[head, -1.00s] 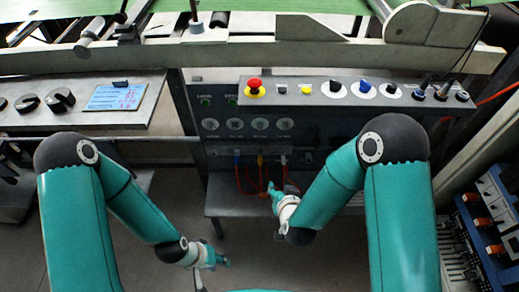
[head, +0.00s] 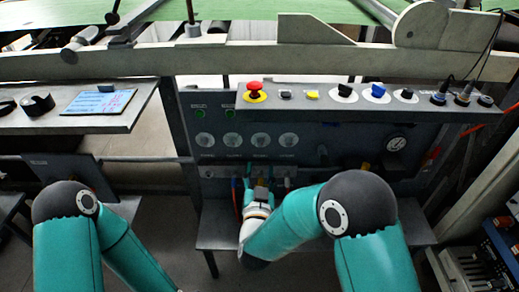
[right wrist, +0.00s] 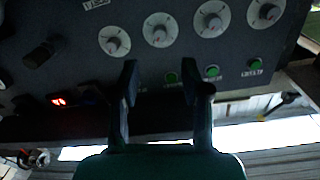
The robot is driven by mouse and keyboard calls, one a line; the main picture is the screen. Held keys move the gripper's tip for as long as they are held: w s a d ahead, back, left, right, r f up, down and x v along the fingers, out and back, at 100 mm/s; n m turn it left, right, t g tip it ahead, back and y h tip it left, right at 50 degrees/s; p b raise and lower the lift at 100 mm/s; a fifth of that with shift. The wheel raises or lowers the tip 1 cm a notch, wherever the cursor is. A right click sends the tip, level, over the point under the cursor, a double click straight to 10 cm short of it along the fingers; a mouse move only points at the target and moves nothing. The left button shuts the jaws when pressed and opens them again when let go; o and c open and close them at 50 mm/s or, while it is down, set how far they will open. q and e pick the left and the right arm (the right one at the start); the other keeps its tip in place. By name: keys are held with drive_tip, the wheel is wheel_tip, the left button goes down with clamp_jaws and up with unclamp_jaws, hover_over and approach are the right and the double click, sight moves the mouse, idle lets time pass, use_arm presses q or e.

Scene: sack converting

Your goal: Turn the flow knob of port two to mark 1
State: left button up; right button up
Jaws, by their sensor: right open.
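A row of round white flow dials with small grey knobs sits on the dark panel. In the head view the second from the left is a dial (head: 232,140), but its port label is unreadable. My right gripper (head: 257,172) is in front of the panel, below the dials, near the hose fittings. In the right wrist view, where the panel appears upside down, the dials run along the top, including one knob (right wrist: 161,30) above the fingers. The right gripper (right wrist: 167,78) is open and empty, apart from the knobs. My left gripper is out of view.
Above the dials, a sloped console holds a red emergency button (head: 254,88), a yellow button (head: 312,95) and several selectors. Coloured hoses hang below the dials. A pressure gauge (head: 396,143) is at the right. Green buttons (right wrist: 212,72) show in the wrist view.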

sight(260, 145)
drive_tip(key=w+b, duration=0.1)
drive_tip(key=w, duration=0.9)
drive_tip(key=shift+d, duration=0.15)
clamp_jaws()
drive_tip(key=shift+a, duration=0.2)
drive_tip(key=shift+d, duration=0.15)
